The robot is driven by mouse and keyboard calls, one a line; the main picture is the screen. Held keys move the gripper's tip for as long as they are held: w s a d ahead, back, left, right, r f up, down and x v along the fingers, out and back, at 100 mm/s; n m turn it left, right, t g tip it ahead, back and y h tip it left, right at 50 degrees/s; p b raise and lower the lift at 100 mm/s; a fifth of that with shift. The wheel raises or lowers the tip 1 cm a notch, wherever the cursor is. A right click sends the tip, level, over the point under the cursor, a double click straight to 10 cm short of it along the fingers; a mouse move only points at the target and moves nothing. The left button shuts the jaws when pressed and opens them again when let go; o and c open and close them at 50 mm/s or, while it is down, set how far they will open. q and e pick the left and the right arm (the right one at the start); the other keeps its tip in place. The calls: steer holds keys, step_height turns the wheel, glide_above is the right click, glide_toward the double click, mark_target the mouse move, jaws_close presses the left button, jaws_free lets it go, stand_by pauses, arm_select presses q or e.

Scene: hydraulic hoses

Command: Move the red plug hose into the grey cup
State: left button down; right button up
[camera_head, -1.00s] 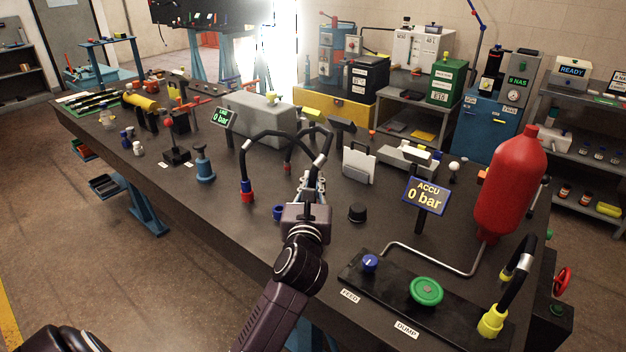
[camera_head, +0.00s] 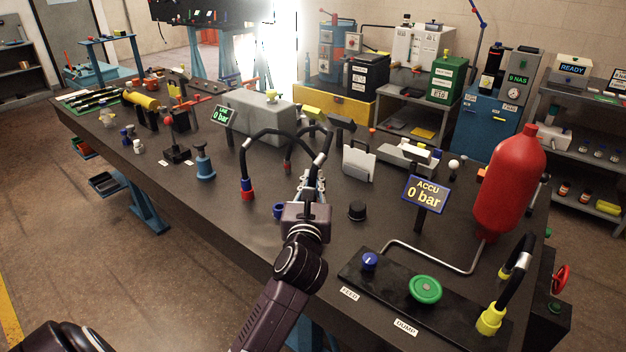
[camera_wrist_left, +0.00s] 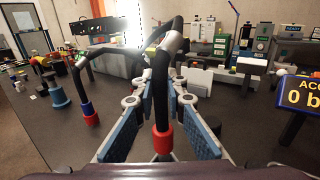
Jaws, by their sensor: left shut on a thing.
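My left gripper (camera_head: 312,188) is shut on the red plug end of a black hose. In the left wrist view the red plug (camera_wrist_left: 162,140) hangs between the blue finger pads (camera_wrist_left: 158,103), with a silver sleeve (camera_wrist_left: 173,42) higher on the hose. I cannot make out a grey cup for sure; my gripper hides some of the bench. My right gripper is out of view.
A dark round cap (camera_head: 357,211) stands right of my gripper. The bench front left of my gripper is clear.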

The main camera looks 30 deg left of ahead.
arm_select(q)
steer(key=shift+r, duration=0.1)
stand_by(0.4)
stand_by(0.4)
steer(key=shift+p, duration=0.55)
steer(key=shift+f+b, duration=0.7)
steer(key=shift+f, duration=0.25)
steer(key=shift+f+b, duration=1.4)
steer(key=shift+f, duration=0.55)
steer(key=c, duration=1.9)
jaws_free()
steer(key=shift+s, duration=0.1)
